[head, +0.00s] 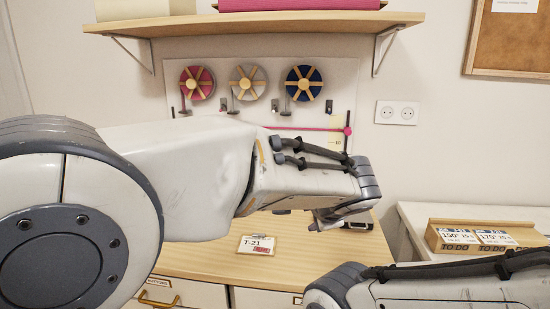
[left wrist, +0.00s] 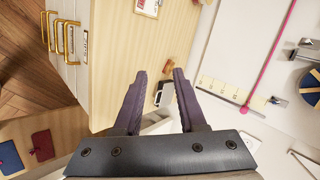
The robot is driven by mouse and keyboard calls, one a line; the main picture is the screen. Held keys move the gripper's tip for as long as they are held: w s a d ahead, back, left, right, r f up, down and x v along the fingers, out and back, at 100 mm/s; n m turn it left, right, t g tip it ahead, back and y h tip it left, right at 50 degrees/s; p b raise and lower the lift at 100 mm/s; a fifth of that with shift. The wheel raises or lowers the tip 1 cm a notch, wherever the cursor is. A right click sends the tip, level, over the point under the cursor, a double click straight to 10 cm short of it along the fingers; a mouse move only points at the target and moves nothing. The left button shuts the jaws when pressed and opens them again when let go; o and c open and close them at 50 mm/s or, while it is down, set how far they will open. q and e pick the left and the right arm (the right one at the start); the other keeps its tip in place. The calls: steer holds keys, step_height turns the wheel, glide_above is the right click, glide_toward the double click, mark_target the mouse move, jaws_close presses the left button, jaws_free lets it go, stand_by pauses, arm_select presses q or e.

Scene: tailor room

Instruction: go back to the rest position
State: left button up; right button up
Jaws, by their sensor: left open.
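My left arm reaches across the head view from the left. Its gripper (head: 328,216) hangs over the right part of the wooden cabinet top (head: 190,259). In the left wrist view my left gripper (left wrist: 160,74) has its two dark fingers apart, with nothing held between them. A small dark object (left wrist: 163,92) shows beyond the fingers near the cabinet top's edge. Part of my right arm lies across the lower right of the head view; its gripper is not in view.
A T-21 card (head: 256,245) lies on the cabinet top. Several ribbon spools, including a blue one (head: 304,83), hang on the wall board below a wooden shelf (head: 260,22). A wooden TO DO box (head: 445,237) stands on a white surface at right.

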arm_select(q)
steer(key=s+a+f+n+g, duration=0.4)
steer(key=a+f+n, duration=0.2)
steer(key=a+f, duration=0.7)
steer(key=s+a+f+n+g+h, duration=0.1)
steer(key=s+a+f+n, duration=0.2)
steer(key=s+a+n, duration=0.3)
steer(key=s+a+f+n+g, duration=0.2)
steer(key=s+a+f+n, duration=0.15)
steer(key=a, duration=0.35)
steer(key=s+d+f+m+g+h+b, duration=0.1)
steer(key=s+d+f+m+b, duration=0.45)
steer(key=f+b, duration=0.8)
steer(key=s+d+f+m+g+b, duration=0.1)
steer(key=s+d+f+m+b, duration=0.1)
steer(key=s+d+f+b, duration=1.15)
steer(key=w+a+r+p, duration=0.1)
steer(key=a+r+p, duration=0.1)
steer(key=r+p, duration=1)
steer(key=w+a+r+p, duration=0.1)
steer(key=r+p, duration=1)
steer(key=r, duration=0.4)
steer(key=w+a+r+p, duration=0.2)
steer(key=r+p, duration=1)
steer(key=r, duration=0.2)
steer(key=shift+a+r+p, duration=0.3)
steer(key=shift+p, duration=0.05)
steer(key=shift+w, duration=0.1)
